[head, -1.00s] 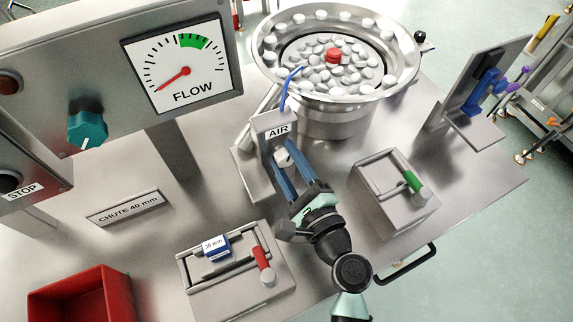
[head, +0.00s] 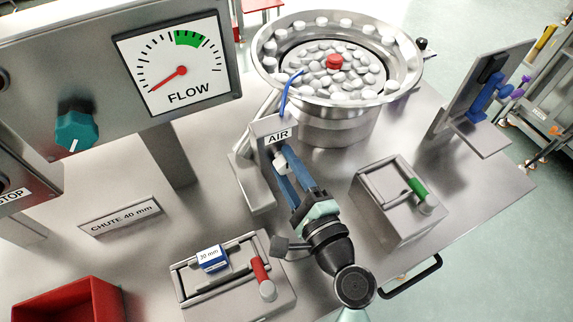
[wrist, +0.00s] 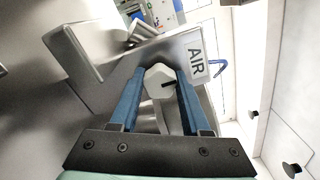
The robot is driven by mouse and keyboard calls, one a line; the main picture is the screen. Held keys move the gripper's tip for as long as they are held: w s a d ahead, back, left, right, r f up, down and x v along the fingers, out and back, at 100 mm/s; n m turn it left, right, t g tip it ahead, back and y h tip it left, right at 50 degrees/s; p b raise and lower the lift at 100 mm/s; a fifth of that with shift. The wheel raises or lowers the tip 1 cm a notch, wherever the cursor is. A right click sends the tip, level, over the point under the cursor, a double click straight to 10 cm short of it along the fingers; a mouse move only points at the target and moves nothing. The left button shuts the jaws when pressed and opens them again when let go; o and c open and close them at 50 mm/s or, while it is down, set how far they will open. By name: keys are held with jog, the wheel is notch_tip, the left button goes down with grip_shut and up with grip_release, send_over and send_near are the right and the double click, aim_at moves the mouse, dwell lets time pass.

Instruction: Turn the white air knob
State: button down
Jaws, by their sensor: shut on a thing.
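The white air knob (wrist: 159,80) sits on the metal bracket with the AIR label (head: 278,135). The wrist view shows a dark mark on the knob's face. My gripper (head: 279,163) reaches the knob from the front, and its two blue fingers are shut on it, one on each side. In the head view the knob is mostly hidden between the fingers. The flow gauge (head: 172,60) has its red needle at the lower left, away from the green band.
A bowl of white caps with one red cap (head: 335,62) stands behind the bracket. A red-handled fixture (head: 262,272) is at front left, a green-handled one (head: 418,190) at right. A teal knob (head: 76,130) is on the panel. A red bin (head: 70,300) is at lower left.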

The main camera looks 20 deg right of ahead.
jog(key=shift+c, duration=1.8)
grip_release()
jog(key=s+b, duration=0.3)
jog(key=s, duration=1)
jog(key=shift+d, duration=0.2)
